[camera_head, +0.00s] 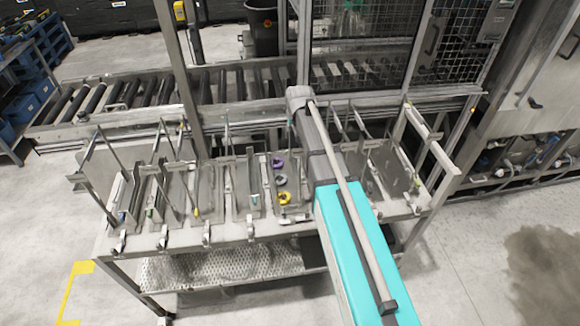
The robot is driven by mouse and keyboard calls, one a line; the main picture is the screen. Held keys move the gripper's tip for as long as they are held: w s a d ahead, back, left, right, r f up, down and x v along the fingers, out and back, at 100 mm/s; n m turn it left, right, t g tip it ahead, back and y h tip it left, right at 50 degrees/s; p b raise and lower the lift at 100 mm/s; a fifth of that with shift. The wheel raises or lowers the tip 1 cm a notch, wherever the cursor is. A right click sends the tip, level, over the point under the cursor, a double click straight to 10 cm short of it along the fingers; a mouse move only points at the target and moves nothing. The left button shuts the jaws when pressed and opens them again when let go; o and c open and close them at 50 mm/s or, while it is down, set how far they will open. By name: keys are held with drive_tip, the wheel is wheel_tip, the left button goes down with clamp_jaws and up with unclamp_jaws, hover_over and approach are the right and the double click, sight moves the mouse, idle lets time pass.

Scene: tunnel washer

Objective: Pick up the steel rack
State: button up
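A steel table (180,238) stands in the middle, with several upright steel racks or frames on its top. One steel rack-like frame with a tall angled bar stands at the left end (95,190), and another with a long slanted bar stands at the right end (432,140). I cannot tell which one the task means. My teal and grey arm reaches over the table from the lower right and hides part of the middle racks. My gripper does not show; no fingers are visible near the arm's grey far end.
Purple and yellow round parts (283,182) lie mid-table. A roller conveyor (150,90) runs behind it, before a mesh-windowed machine (360,70). A perforated lower shelf (220,268) is under the tabletop. Floor is clear at left and right, with a dark patch (545,275) at right.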

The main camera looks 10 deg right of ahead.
clamp_jaws()
drive_tip(key=shift+w+r, duration=0.1)
drive_tip(key=shift+r, duration=0.1)
idle(0.3)
wheel_tip(320, 180, up, 3)
drive_tip(key=p, duration=0.3)
drive_tip(key=shift+r+p, duration=0.1)
drive_tip(key=shift+p, duration=0.25)
drive_tip(key=s+a+r+p, duration=0.1)
drive_tip(key=s+r+p, duration=0.8)
drive_tip(key=s, duration=0.5)
drive_tip(key=shift+a+r, duration=0.2)
drive_tip(key=shift+a, duration=0.1)
